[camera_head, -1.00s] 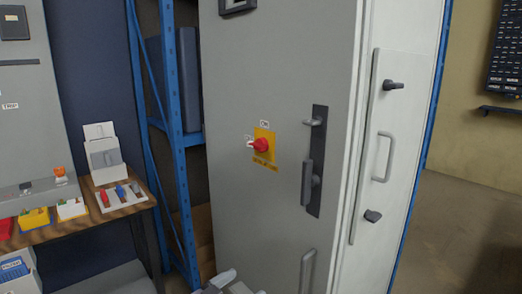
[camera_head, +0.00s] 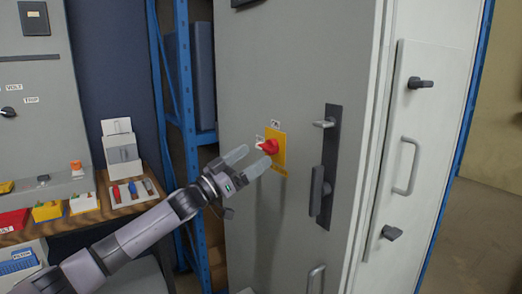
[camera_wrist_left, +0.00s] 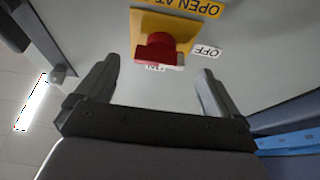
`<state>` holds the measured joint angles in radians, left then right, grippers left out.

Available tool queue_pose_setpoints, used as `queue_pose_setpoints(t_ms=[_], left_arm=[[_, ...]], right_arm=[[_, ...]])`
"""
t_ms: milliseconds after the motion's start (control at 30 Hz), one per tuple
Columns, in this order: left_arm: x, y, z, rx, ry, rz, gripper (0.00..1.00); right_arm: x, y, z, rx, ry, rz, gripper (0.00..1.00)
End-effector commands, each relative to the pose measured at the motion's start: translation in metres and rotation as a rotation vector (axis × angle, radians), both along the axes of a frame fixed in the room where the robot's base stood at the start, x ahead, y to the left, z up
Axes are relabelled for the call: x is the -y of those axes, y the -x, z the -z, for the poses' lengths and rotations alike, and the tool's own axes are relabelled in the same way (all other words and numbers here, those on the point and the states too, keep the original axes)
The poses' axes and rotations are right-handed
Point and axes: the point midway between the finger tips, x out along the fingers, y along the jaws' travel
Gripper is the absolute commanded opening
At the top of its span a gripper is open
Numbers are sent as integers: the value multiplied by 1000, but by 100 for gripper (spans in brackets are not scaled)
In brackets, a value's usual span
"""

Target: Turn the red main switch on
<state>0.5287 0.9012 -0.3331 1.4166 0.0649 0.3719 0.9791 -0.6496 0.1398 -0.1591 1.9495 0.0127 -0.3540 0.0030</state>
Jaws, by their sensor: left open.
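The red main switch (camera_head: 269,146) is a rotary knob on a yellow plate (camera_head: 281,152) on the grey cabinet door. A label sits above the plate and another to its left; in the left wrist view the side label reads OFF. The knob's pale tip points left, toward that side label. My left gripper (camera_head: 248,161) is open and empty, its fingers just left of and below the knob. In the left wrist view the red knob (camera_wrist_left: 161,50) shows ahead, between the open fingers (camera_wrist_left: 158,82), apart from them. My right gripper is not in view.
A dark latch plate with a lever handle (camera_head: 321,192) stands right of the switch on the same door. A blue rack post (camera_head: 188,110) stands left of the cabinet. A wooden bench (camera_head: 128,208) holds bins and tools at left.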

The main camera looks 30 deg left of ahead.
Motion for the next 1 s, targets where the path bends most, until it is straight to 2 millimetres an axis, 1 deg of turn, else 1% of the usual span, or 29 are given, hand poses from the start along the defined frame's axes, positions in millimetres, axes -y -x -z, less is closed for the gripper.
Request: queue_pose_setpoints(t_ms=[33,300,500,733,767,800,867,900,1000], left_arm=[[3,-6,-5,2,2,0,96],[11,-26,-13,1,1,-1,96],[14,-31,-14,-1,-1,1,96],[14,-31,-13,-1,-1,1,96],[14,-31,-13,-1,-1,1,86],[14,-31,-13,-1,-1,1,73],[14,-31,-13,-1,-1,1,53],[14,-31,-13,-1,-1,1,40],[14,-31,-13,0,-2,1,40]], right_arm=[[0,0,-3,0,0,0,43],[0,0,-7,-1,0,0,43],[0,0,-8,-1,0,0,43],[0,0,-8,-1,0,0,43],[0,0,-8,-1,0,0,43],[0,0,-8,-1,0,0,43],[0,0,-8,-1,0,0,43],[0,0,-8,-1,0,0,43],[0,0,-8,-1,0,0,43]])
